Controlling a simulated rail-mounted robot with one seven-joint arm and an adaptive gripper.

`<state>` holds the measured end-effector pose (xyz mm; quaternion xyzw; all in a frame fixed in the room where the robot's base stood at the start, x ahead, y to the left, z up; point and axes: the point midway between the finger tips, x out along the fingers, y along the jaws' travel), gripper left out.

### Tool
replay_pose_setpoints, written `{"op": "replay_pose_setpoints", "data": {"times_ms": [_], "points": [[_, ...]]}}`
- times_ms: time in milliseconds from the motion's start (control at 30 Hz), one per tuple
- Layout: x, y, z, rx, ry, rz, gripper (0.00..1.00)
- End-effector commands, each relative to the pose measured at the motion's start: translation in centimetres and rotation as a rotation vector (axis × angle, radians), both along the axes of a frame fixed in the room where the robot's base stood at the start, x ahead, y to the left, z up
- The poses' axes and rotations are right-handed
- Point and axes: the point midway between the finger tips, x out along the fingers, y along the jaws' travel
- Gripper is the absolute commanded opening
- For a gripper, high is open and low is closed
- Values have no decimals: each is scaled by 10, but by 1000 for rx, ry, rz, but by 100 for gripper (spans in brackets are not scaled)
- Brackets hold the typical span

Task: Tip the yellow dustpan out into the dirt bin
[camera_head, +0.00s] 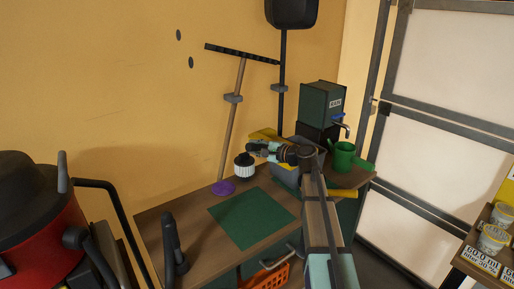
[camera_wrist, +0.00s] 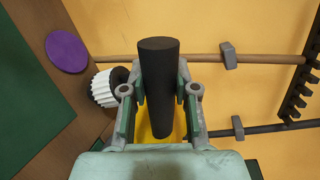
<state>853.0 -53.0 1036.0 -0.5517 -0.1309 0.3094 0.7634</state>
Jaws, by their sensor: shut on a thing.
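My gripper (camera_wrist: 158,100) is shut on the black round handle (camera_wrist: 158,65) of the yellow dustpan. In the wrist view, yellow of the dustpan (camera_wrist: 147,130) shows behind the handle, mostly hidden by the fingers and palm. In the head view, my gripper (camera_head: 258,149) is above the back of the bench, with a yellow piece (camera_head: 264,134) just behind it. A grey box (camera_head: 286,177), possibly the dirt bin, stands on the bench below my wrist; its inside is hidden. I cannot tell whether the pan holds dirt.
A white pleated filter (camera_head: 244,168), purple disc (camera_head: 223,187) and green mat (camera_head: 250,218) are on the bench. A green watering can (camera_head: 344,157) and dark tank with a tap (camera_head: 322,104) stand right. A long-handled rake (camera_head: 238,82) leans at the wall. A red vacuum (camera_head: 40,225) is left.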

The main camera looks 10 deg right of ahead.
Motion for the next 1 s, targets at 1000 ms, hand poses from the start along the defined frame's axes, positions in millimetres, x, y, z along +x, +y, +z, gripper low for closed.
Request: {"op": "replay_pose_setpoints", "data": {"times_ms": [1000], "points": [[0,0,31,0,0,0,0]]}}
